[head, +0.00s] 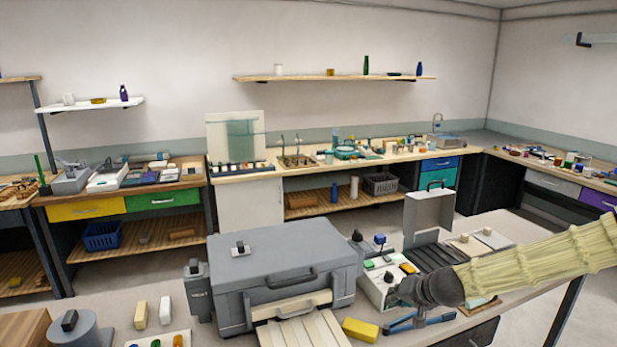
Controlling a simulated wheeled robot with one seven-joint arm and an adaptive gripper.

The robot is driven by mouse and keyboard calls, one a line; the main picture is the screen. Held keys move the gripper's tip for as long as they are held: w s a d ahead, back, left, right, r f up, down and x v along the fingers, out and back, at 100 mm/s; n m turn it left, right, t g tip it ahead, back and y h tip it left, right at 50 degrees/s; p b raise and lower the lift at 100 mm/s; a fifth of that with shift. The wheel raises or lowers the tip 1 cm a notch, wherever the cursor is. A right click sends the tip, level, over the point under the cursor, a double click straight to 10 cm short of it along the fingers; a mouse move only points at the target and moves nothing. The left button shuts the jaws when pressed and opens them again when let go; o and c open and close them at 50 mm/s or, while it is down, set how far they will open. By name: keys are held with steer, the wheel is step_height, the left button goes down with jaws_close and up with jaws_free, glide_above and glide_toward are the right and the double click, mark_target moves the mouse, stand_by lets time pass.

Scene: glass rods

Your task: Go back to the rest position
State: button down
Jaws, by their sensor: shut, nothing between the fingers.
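My arm, in a pale yellow sleeve, reaches in from the right in the head view. It ends in a dark grey wrist and my gripper (394,297), which is small and partly blends with the things behind it. My gripper is shut with nothing in it. It appears in front of a white device with coloured buttons (376,288) and above a blue-handled tool (418,321); I cannot tell the exact gap. No glass rods can be made out clearly.
A large grey case (285,255) stands left of my gripper, with a slatted board (302,332) before it. A yellow block (360,330) lies close by. An open grey box (430,213) stands behind. Benches line the far walls, with open floor between.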

steer(key=s+a+f+n+g+h+b, duration=0.1)
steer(key=s+a+f+g+b, duration=0.1)
steer(key=s+f, duration=1)
steer(key=s+a+f+n+g+h+b, duration=0.1)
steer(key=s+a+f+g, duration=0.15)
steer(key=s+f, duration=0.85)
steer(key=s+d+f+g+b, duration=0.1)
steer(key=s+f, duration=0.3)
steer(key=s, duration=0.4)
steer(key=s+d+f+n+g+h+b, duration=0.1)
steer(key=s+f, duration=0.4)
steer(key=s, duration=0.4)
steer(key=s+d+f+g+h+b, duration=0.1)
steer(key=s+f, duration=0.4)
steer(key=s, duration=0.4)
steer(key=shift+d+g+b, duration=0.25)
steer(key=shift+g+b, duration=0.05)
steer(key=shift+g, duration=0.05)
